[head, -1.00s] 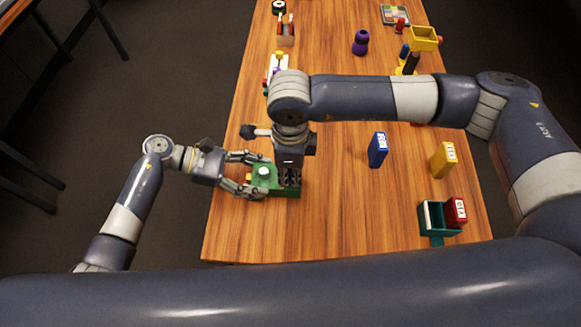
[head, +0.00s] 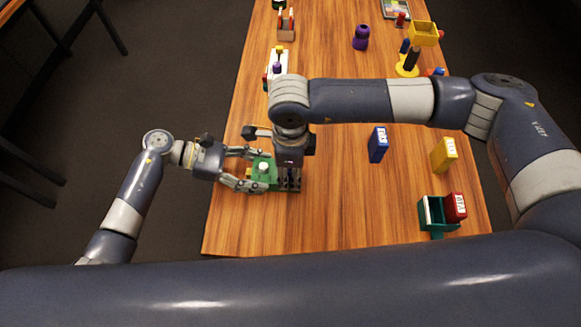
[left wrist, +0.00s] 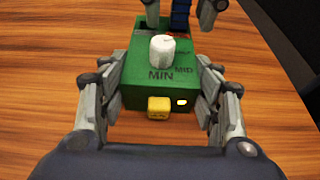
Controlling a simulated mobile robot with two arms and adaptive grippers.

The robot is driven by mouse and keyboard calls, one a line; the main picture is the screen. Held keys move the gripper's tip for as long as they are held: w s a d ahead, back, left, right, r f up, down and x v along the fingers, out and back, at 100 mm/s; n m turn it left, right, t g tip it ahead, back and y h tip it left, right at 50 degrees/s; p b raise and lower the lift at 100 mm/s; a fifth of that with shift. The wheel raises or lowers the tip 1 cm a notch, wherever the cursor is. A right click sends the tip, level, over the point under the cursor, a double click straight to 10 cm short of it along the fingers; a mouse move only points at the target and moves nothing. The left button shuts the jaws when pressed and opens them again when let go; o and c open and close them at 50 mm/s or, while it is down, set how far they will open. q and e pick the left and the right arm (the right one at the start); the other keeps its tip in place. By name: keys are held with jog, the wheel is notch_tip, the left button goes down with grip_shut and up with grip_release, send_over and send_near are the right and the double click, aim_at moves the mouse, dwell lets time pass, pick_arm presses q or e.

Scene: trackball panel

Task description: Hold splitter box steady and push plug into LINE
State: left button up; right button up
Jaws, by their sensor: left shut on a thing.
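The green splitter box (head: 262,169) sits near the table's left edge. In the left wrist view the green box (left wrist: 128,92) shows a white knob (left wrist: 163,50), the words MIN and MID, a yellow button (left wrist: 159,107) and a small lit lamp (left wrist: 182,103). My left gripper (head: 246,171) is shut on the box, with fingers along two opposite sides. My right gripper (head: 290,184) points down at the box's right end. In the left wrist view a blue piece (left wrist: 180,16) shows between its fingers; whether they grip it is unclear. The plug and LINE socket cannot be made out.
A blue box (head: 378,146) and a yellow box (head: 444,155) stand to the right. A teal holder (head: 437,229) with a red box (head: 456,207) is at the front right. A purple object (head: 361,38) is farther back. The table between the right gripper and blue box is clear.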

notch_tip(320, 180, up, 12)
dwell(0.7)
jog(key=shift+r, duration=0.1)
notch_tip(320, 180, up, 11)
dwell(1.3)
pick_arm(q)
jog(key=o, duration=1.2)
